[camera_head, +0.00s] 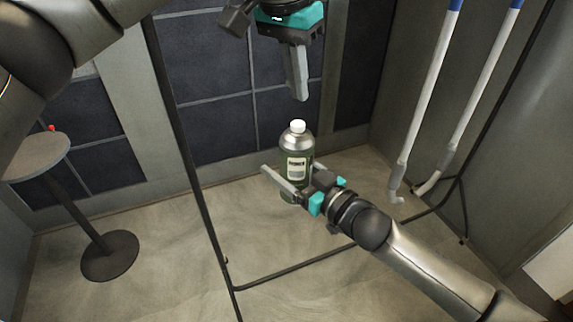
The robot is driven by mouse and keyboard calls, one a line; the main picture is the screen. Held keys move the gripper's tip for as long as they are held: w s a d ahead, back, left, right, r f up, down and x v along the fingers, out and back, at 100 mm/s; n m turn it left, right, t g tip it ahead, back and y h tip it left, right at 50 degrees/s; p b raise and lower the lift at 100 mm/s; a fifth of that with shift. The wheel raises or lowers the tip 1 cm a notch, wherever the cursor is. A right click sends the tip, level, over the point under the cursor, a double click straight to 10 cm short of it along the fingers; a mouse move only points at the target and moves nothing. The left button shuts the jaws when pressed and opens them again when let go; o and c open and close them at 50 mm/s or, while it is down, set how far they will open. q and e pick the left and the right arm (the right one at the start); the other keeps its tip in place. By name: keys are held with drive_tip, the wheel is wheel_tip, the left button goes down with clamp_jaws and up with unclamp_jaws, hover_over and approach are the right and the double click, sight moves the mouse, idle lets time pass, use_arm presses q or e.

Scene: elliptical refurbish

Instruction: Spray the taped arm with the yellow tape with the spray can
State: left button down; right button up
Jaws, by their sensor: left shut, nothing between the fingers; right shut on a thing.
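The spray can (298,143) is a grey-green bottle-shaped can with a white top and a pale label. It stands nearly upright in my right gripper (280,183), which is shut on its lower part. My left gripper (301,96) is shut and empty, pointing down above the can and apart from it. Two long pale arms (427,100) (484,92) with hooked lower ends hang at the right, each with blue near the top of the picture. No yellow tape is visible; their upper ends are out of frame.
A thin dark frame (196,185) stands on the floor, with a low bar (300,266) running behind my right arm. A small round table (38,157) with a small red item (52,128) is at the left. A dark tiled wall (220,127) stands behind.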

sight(299, 122)
use_arm(q)
drive_tip(key=shift+s+x, duration=0.15)
drive_tip(key=shift+x, duration=0.55)
drive_tip(key=shift+s+x, duration=0.1)
drive_tip(key=shift+x, duration=0.55)
use_arm(e)
drive_tip(key=shift+r, duration=0.1)
use_arm(q)
drive_tip(key=shift+a+f, duration=0.2)
drive_tip(key=shift+f, duration=0.05)
idle(0.7)
drive_tip(key=shift+f, duration=1.05)
use_arm(e)
drive_tip(key=shift+r, duration=0.2)
use_arm(q)
drive_tip(key=shift+w+d+v, duration=0.1)
drive_tip(key=shift+w+v, duration=0.05)
drive_tip(key=shift+v, duration=0.7)
drive_tip(key=shift+w+d+v, duration=0.15)
drive_tip(key=shift+v, duration=0.65)
drive_tip(key=shift+w+d+v, duration=0.1)
drive_tip(key=shift+w+v, duration=0.05)
drive_tip(key=shift+v, duration=0.7)
use_arm(e)
drive_tip(key=shift+f, duration=0.2)
use_arm(q)
drive_tip(key=shift+r, duration=0.25)
